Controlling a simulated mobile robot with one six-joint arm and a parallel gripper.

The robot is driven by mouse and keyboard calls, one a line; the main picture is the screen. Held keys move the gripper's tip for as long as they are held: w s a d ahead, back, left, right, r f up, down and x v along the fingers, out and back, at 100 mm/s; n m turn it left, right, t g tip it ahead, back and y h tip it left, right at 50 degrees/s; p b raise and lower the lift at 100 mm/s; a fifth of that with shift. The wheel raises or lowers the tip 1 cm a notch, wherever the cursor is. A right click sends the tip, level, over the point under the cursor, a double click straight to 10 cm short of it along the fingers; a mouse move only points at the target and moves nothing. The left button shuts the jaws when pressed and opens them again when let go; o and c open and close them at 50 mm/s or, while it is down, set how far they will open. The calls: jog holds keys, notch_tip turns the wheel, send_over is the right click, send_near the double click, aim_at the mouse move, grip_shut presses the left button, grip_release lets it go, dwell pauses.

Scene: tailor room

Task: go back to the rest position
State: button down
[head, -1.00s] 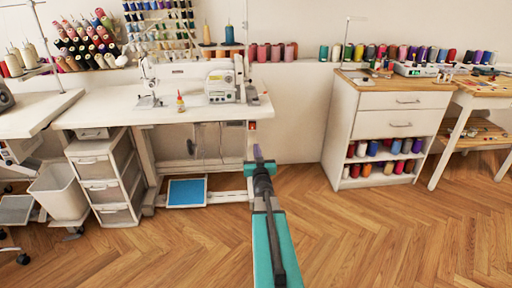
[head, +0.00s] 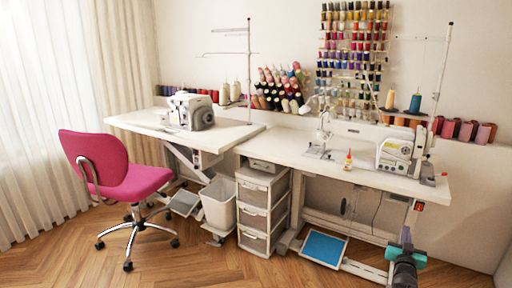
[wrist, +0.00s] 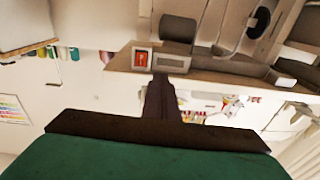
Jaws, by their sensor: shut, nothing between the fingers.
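My gripper (wrist: 160,88) shows in the wrist view as dark fingers closed together, with nothing held between them. In the head view my gripper (head: 406,238) is at the lower right, in front of the right end of the sewing table (head: 300,150). My dark wrist and a teal part of my arm show there, low in the picture. In the wrist view a red switch (wrist: 141,57) shows just beside the fingertips; I cannot tell how far away it is.
Drawers (head: 262,210), a white bin (head: 219,203) and a pink chair (head: 118,182) stand to the left. A blue pedal (head: 324,247) lies below the table. Wooden floor is open in front.

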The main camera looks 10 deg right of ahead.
jog(key=w+a+f+n+y+p, duration=0.1)
jog(key=w+a+f+y+p, duration=0.2)
jog(key=a, duration=0.7)
jog(key=w+a+f+n+y+p, duration=0.2)
jog(key=w+a+f+p, duration=0.15)
jog(key=a, duration=0.65)
jog(key=s+a+f+n+g+y+p, duration=0.1)
jog(key=s+a+f+g+y+p, duration=0.15)
jog(key=a+f, duration=0.6)
jog(key=s+a+f+n+g+y+p, duration=0.1)
jog(key=s+a+f+g+y+p, duration=0.25)
jog(key=a, duration=0.75)
jog(key=s+a+f+n+g+p, duration=0.1)
jog(key=s+a+f+g, duration=0.15)
jog(key=s, duration=0.35)
jog(key=s+a+f+g+p, duration=0.2)
jog(key=s+a+f, duration=0.2)
jog(key=s, duration=0.3)
jog(key=s+a+f+n+g+p, duration=0.1)
jog(key=s+a+f+g, duration=0.1)
jog(key=s+a+f, duration=0.3)
jog(key=s+r+g, duration=0.3)
jog(key=s+g, duration=0.5)
jog(key=s, duration=1.2)
jog(key=shift+s+a, duration=0.15)
jog(key=shift+s, duration=0.2)
